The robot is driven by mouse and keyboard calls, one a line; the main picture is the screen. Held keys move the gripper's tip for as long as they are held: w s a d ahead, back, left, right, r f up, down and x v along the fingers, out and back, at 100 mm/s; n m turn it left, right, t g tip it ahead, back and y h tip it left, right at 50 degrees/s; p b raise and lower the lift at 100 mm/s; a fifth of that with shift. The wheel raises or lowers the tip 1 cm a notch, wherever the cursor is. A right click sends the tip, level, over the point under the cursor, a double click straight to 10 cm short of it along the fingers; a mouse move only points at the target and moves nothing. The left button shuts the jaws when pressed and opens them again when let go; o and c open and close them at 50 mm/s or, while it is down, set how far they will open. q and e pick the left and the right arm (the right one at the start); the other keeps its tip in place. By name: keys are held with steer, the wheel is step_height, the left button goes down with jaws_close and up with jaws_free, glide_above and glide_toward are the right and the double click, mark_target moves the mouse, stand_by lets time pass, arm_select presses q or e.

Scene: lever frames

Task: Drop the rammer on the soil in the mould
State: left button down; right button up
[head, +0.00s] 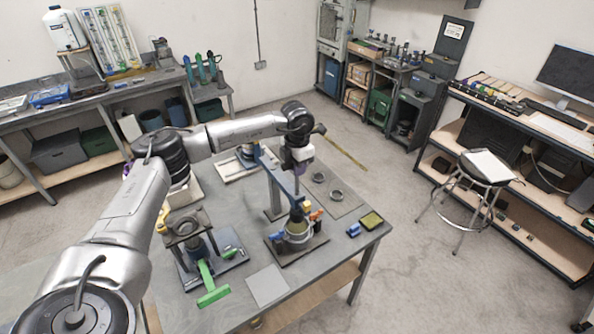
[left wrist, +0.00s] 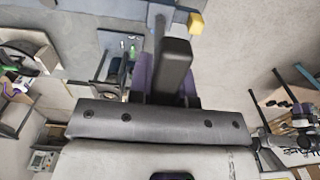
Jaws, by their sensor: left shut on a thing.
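My left gripper (head: 298,172) is above the table, beside a blue lever frame (head: 272,190). In the left wrist view its purple fingers (left wrist: 165,88) are shut on a dark grip (left wrist: 175,58) at the end of a blue-grey bar, which looks like the frame's lever. The round grey mould (head: 297,232) stands on a dark base just below the gripper. A dark upright part, seemingly the rammer (head: 297,212), is over or in the mould; I cannot tell whether it touches the soil. The soil is hidden. My right gripper is not in view.
A green-handled device (head: 207,280) stands left of the mould, with a grey plate (head: 267,285) in front. Two metal rings (head: 327,187) lie behind right. A yellow-green pad (head: 372,221) is near the table's right edge. A stool (head: 487,170) stands on the floor.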

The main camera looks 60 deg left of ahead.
arm_select(q)
steer(key=shift+r, duration=1.1)
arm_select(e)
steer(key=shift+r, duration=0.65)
arm_select(q)
steer(key=c, duration=1.2)
jaws_free()
steer(key=shift+o, duration=0.8)
steer(key=shift+f, duration=0.1)
step_height(320, 180, up, 14)
steer(key=b, duration=0.1)
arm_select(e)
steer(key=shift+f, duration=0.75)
